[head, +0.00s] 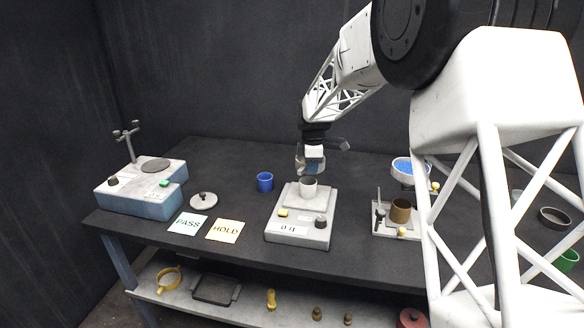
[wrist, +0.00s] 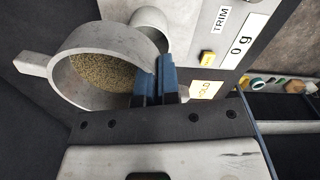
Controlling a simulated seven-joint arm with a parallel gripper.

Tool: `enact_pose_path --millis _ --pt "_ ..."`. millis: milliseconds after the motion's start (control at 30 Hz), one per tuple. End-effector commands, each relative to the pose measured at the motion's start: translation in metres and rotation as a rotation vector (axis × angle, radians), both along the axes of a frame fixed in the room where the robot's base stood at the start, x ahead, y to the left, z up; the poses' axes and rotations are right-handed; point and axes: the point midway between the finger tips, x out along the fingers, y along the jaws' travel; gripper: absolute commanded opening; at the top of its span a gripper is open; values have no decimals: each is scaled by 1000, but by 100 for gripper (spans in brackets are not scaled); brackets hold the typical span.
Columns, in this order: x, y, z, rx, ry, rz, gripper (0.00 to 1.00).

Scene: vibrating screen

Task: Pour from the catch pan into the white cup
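The catch pan (wrist: 62,85) is a grey round pan with a side tab. It holds a layer of tan granules (wrist: 100,72). My gripper (wrist: 157,85) is shut on the pan's wall with blue fingers. In the head view my gripper (head: 315,164) and the catch pan (head: 300,163) are just above and behind the white cup. The white cup (head: 308,188) stands upright on the scale (head: 298,228). In the wrist view the white cup (wrist: 152,20) shows beyond the pan's rim, partly hidden by it. Its inside bottom is hidden.
The scale's display (wrist: 240,40) reads 0 g. A blue cup (head: 265,182) stands left of the scale. PASS (head: 188,224) and HOLD (head: 225,231) cards lie at the front left. A brown cup (head: 401,211) and a bowl of blue beads (head: 409,168) stand to the right.

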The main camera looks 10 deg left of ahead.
Motion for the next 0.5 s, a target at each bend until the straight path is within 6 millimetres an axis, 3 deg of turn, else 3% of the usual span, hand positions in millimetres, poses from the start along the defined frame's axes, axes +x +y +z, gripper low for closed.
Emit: enact_pose_path --millis 233,500 --pt "21 -53 -9 0 0 197 0" --pt "32 -87 -15 -1 0 342 0"
